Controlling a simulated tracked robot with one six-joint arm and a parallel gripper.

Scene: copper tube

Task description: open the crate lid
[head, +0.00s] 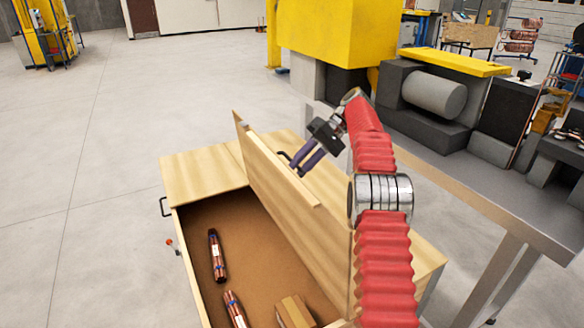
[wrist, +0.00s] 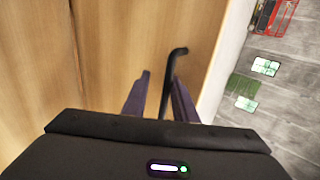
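The wooden crate (head: 184,245) stands open at the lower middle of the head view. Its lid (head: 277,178) stands raised on edge over the crate, tilted, with the crate's inside bare to its left. My gripper (head: 300,160) is at the lid's right side, by a dark lid handle (head: 284,155). In the wrist view the handle (wrist: 171,80) passes between the two purple fingers of my gripper (wrist: 163,85). The fingers are apart, with a gap left of the handle; contact on the right is unclear. The lid's wooden face (wrist: 110,50) fills the left.
Copper tube bundles (head: 217,255) and a cardboard box (head: 294,312) lie in the crate. A metal-legged table (head: 490,205) stands close on the right. A yellow and grey machine (head: 335,35) is behind my arm. The floor on the left is clear.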

